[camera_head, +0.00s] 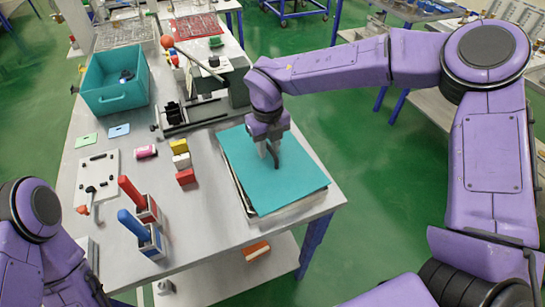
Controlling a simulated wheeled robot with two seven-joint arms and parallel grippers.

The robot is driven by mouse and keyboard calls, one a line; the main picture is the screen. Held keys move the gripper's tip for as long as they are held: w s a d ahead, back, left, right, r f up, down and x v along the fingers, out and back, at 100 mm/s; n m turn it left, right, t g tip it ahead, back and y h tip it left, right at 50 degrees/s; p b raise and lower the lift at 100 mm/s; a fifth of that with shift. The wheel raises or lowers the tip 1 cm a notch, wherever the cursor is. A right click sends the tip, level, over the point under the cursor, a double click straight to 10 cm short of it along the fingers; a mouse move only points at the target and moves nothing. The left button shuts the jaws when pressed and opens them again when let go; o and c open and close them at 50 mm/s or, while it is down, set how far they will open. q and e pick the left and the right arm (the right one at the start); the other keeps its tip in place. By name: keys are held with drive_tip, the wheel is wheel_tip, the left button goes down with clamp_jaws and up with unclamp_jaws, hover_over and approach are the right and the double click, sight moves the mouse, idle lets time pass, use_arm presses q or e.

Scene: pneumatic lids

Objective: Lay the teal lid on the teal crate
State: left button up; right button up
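The teal lid (300,184) is a flat panel lying on a grey-white slab or stack near the table's right front corner. The teal crate (121,101) is an open box at the back left of the table, with a small dark object (126,76) inside. My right gripper (272,158) points down over the middle of the lid, its fingertips at or just above the surface. I cannot tell whether it touches the lid or whether its fingers are shut. My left arm shows at the lower left, and its gripper is out of view.
A vise-like machine (195,112) stands between crate and lid. Left of the lid are coloured blocks (180,154), a pink cylinder (146,152), a white board (98,180), and red (132,193) and blue (134,225) handled tools in holders.

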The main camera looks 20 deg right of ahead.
sight(268, 145)
drive_tip(key=shift+w+f, duration=0.1)
drive_tip(key=shift+w, duration=0.05)
clamp_jaws()
drive_tip(key=shift+r, duration=0.25)
drive_tip(key=shift+r+p, duration=1.35)
drive_tip(key=shift+r, duration=0.05)
drive_tip(key=shift+f, duration=0.15)
